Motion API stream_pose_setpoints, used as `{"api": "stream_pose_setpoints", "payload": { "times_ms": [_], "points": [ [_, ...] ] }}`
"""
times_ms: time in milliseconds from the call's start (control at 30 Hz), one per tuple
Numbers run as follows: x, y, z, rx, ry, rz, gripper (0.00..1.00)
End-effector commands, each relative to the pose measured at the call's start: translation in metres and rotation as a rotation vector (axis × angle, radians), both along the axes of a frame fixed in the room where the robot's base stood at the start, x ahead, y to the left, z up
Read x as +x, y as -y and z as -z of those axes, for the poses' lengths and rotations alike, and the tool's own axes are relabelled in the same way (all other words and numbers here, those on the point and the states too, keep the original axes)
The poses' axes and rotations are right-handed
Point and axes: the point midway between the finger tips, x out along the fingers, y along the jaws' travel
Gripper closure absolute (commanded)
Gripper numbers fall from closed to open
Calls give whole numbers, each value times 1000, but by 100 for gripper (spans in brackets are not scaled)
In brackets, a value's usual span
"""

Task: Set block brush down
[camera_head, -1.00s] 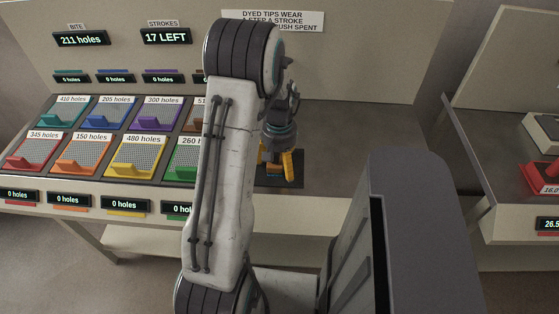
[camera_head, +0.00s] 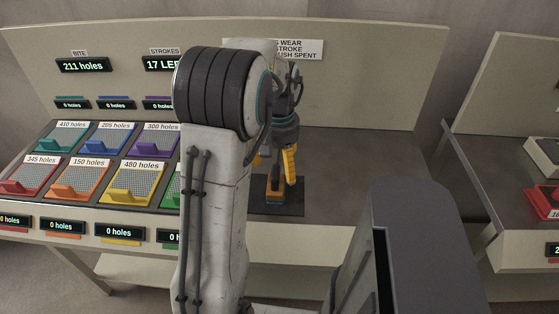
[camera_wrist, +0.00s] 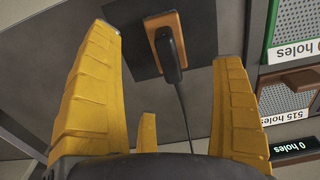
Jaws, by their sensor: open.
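The block brush (camera_wrist: 170,50) lies on a dark mat (camera_wrist: 205,20) in the wrist view. It has an orange base and a black upright part, and a thin dark line runs from it toward my gripper. In the head view the orange and dark brush (camera_head: 274,189) sits on the dark mat (camera_head: 292,205) to the right of the block trays. My gripper (camera_wrist: 170,85) has its yellow fingers wide apart, with nothing between their tips. In the head view my gripper (camera_head: 275,165) is above the brush, partly hidden by my arm.
The bench is clear right of the mat.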

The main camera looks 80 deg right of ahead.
Motion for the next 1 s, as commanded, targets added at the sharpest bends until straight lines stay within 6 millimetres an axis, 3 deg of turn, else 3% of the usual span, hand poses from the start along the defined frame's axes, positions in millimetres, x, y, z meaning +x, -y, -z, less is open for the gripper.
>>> {"api": "stream_pose_setpoints", "payload": {
  "times_ms": [200, 433, 567, 667, 767, 900, 1000],
  "points": [
    [0, 0, -18, -1, 0, 0, 13],
    [1, 0, -24, 0, 0, -2, 13],
    [18, -4, -28, -7, -1, -42, 13],
    [52, -14, -35, -23, 0, -118, 13],
    [98, -34, -45, -44, 2, -233, 13],
    [165, -82, -58, -82, 13, -427, 13],
    [202, -123, -65, -107, 27, -564, 13]
  ]
}}
